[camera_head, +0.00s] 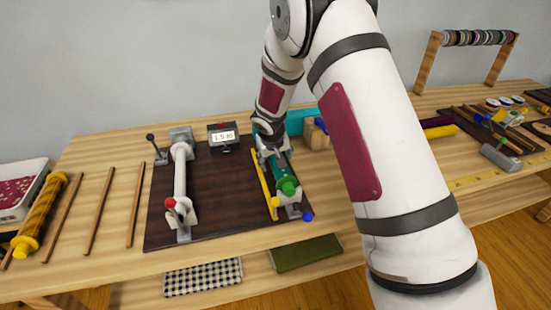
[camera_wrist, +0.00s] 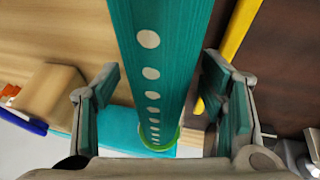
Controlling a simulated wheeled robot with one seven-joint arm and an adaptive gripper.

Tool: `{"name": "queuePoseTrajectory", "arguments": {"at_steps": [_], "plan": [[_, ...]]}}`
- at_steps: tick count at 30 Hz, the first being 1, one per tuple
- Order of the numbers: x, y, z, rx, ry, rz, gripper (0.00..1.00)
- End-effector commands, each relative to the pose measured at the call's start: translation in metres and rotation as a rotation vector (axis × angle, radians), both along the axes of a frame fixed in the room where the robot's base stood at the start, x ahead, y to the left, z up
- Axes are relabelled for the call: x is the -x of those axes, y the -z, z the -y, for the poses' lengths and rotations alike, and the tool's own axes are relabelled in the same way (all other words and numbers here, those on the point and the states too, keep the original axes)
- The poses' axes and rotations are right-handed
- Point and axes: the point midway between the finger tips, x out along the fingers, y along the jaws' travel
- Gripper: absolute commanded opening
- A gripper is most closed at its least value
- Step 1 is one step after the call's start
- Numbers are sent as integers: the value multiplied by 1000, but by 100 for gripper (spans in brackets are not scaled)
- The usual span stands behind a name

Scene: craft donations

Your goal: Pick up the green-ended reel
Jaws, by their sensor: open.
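The green-ended reel is a long teal roll with white dots and a bright green end (camera_head: 287,186). In the head view it lies along the right side of the dark board, its near end beside a pale support. In the wrist view the reel (camera_wrist: 150,40) runs down the middle, with a green rim at its lower end. My gripper (camera_head: 271,150) is over the far part of the reel. In the wrist view my gripper (camera_wrist: 163,75) is open, one finger on each side of the reel, with a visible gap on both sides. My arm hides some of the reel's far end.
A yellow bar (camera_head: 264,184) lies close along the reel's left side. A wooden block (camera_head: 317,136) and teal cloth stand near its far end. A grey roller device (camera_head: 180,170) and a small display box (camera_head: 223,138) are left. The dark board's middle (camera_head: 217,195) is clear.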

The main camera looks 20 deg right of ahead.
Motion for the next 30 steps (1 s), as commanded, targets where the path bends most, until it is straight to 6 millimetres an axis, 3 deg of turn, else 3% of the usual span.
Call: {"name": "queuePoseTrajectory", "arguments": {"at_steps": [2,9,20,30], "plan": [[0,0,0,0,0,0,60],[0,0,0,0,0,0,6],[-1,-10,0,-2,1,3,6],[-1,-72,1,-1,1,5,6]]}}
